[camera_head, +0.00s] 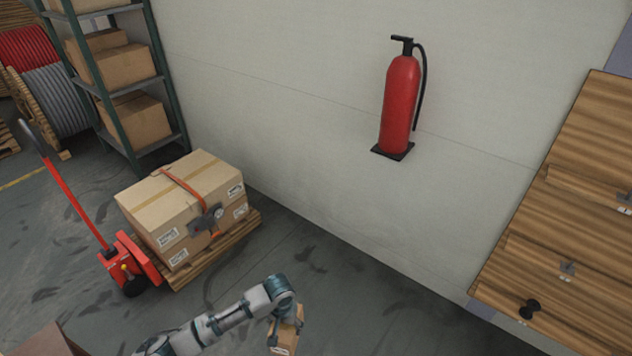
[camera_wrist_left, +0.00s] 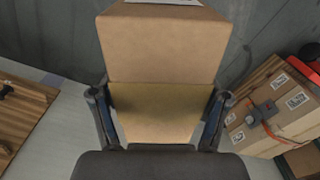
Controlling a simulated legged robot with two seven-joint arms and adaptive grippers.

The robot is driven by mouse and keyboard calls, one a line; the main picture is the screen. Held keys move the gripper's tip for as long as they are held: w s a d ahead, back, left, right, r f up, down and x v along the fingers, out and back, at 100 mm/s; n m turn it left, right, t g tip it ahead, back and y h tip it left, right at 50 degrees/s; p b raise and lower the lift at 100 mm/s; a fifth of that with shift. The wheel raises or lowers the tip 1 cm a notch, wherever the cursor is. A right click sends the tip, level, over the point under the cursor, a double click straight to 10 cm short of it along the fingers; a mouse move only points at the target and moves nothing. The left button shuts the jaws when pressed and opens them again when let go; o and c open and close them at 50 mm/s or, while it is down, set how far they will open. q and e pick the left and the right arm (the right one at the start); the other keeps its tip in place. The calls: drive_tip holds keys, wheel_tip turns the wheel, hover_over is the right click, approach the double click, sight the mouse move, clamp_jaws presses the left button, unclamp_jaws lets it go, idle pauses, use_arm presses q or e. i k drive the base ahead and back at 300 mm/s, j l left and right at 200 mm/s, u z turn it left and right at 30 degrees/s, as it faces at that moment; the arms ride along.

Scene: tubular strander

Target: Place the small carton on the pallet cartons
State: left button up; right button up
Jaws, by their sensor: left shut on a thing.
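The small brown carton (camera_head: 286,332) is at the end of my left arm, at the bottom of the head view. My left gripper (camera_wrist_left: 160,105) is shut on it, one finger on each side, and the carton fills the middle of the left wrist view (camera_wrist_left: 160,50). The pallet cartons (camera_head: 180,200) stand strapped with an orange band on a wooden pallet (camera_head: 222,250), left of and beyond my left gripper. They also show at the right of the left wrist view (camera_wrist_left: 280,115). The held carton is apart from them. My right gripper is not in view.
A red pallet jack (camera_head: 130,262) stands at the pallet's left, its handle rising. A shelf rack (camera_head: 160,75) with cartons stands behind. A fire extinguisher (camera_head: 400,100) hangs on the wall. A wooden cabinet (camera_head: 560,240) is at the right. Floor between gripper and pallet is clear.

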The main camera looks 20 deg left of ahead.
sight(156, 211)
drive_tip(key=i+j+u, duration=0.3)
drive_tip(key=i+u, duration=0.15)
drive_tip(key=i, duration=0.2)
drive_tip(key=i+u, duration=0.45)
drive_tip(key=i, duration=0.25)
drive_tip(key=i+l+u, duration=0.15)
drive_tip(key=i+u, duration=0.25)
drive_tip(key=i, duration=0.3)
